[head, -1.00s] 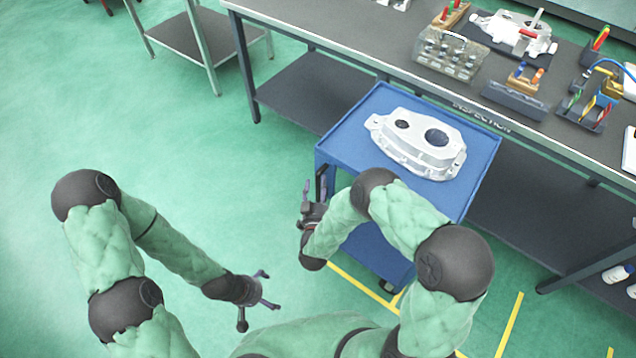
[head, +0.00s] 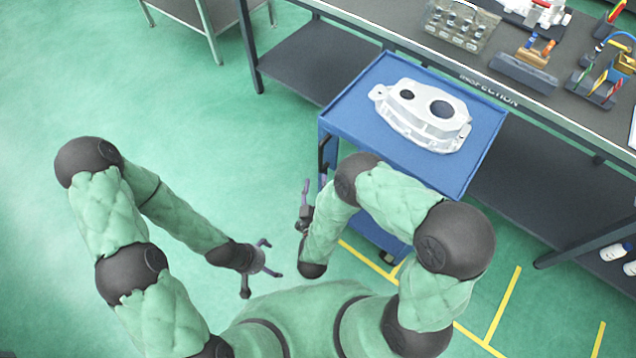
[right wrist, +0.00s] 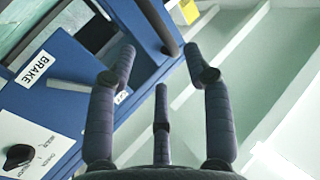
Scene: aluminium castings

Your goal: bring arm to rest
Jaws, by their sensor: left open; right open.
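My left gripper (head: 266,257) is open and empty over the green floor, left of the blue cart. My right gripper (head: 306,200) is beside the cart's left side, apart from the casting. In the right wrist view its fingers (right wrist: 160,85) are spread with nothing between them. Behind them is the blue cart side (right wrist: 70,60) with a BRAKE label (right wrist: 37,69). Part of the right gripper is small and hard to see in the head view.
The blue cart (head: 340,120) carries a silver aluminium casting (head: 422,115) on its top. A grey inspection bench (head: 400,40) with fixtures stands behind it. A black rack (head: 525,75) lies on the bench. The floor at left (head: 60,70) is clear.

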